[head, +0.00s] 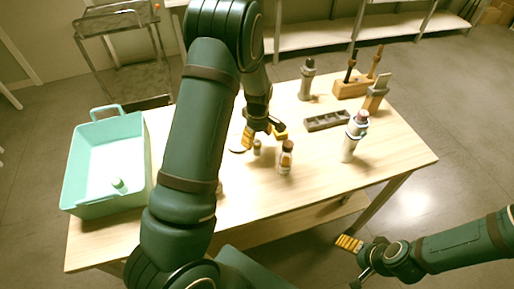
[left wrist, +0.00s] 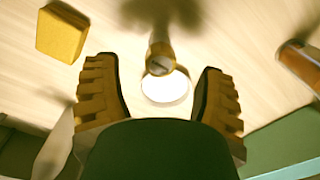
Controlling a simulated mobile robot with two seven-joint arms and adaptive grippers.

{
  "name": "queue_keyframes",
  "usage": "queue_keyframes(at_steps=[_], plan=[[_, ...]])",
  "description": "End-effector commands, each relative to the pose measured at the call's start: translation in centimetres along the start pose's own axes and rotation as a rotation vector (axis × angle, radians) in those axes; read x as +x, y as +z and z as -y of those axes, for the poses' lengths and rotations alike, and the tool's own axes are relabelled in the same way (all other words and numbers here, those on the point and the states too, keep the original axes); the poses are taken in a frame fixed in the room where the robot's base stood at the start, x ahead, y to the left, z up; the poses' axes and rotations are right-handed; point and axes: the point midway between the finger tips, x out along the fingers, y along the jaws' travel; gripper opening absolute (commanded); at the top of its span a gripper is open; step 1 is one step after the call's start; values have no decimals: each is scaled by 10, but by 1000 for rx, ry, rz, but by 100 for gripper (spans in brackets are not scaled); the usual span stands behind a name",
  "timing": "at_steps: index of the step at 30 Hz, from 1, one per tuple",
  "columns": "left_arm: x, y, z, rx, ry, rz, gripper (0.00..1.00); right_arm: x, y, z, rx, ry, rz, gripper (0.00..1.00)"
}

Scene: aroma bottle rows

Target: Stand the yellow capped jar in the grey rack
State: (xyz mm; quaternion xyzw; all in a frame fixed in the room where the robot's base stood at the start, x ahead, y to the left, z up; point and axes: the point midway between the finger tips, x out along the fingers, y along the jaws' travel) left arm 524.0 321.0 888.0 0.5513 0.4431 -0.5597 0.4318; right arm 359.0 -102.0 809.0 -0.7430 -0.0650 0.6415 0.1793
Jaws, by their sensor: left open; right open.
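A small jar (head: 257,147) stands on the table below my left gripper (head: 264,135); its cap looks dull yellow-brown, but the colour is hard to tell. In the left wrist view the jar (left wrist: 160,65) shows from above between the fingers, ahead of their tips, beside a white disc (left wrist: 166,88). My left gripper (left wrist: 160,80) is open, with nothing held. The grey rack (head: 326,121) lies to the right on the table; its compartments look empty. My right gripper (head: 354,254) is open and empty, off the table's front right side.
A brown bottle with a white label (head: 286,158) stands right of the jar. A white bottle (head: 350,147) stands near the rack. A wooden holder (head: 350,89) and a grey bottle (head: 306,80) are behind. A teal tote (head: 84,206) is at left. A yellow block (left wrist: 61,32) lies nearby.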

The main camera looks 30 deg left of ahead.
Motion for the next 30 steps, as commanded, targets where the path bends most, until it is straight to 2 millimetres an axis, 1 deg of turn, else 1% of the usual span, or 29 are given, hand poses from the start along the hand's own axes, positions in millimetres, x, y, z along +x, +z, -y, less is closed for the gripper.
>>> queue_keyframes(at_steps=[6,9,12,17,20,21,23,26,27,30], plan=[[32,0,1,-1,-4,1,70,5,2,-2,-1,0,4,85],[44,-1,0,0,-2,1,70,6,3,-2,-2,-1,6,85],[47,0,0,0,-1,0,70,6,3,-2,-2,-1,7,85],[46,0,0,0,-1,0,70,6,3,-2,-2,-1,7,85],[46,0,0,0,-1,0,40,6,3,-2,-2,-1,6,85],[46,0,0,0,-1,0,26,6,3,-2,-2,-1,6,85],[46,0,0,0,-1,0,6,6,3,-2,-2,-1,6,85],[46,0,0,0,-1,0,6,6,3,-2,-2,-1,6,85],[46,0,0,0,-1,0,1,6,3,-2,-2,-1,6,85],[46,0,0,0,-1,0,1,6,3,-2,-2,-1,6,85]])
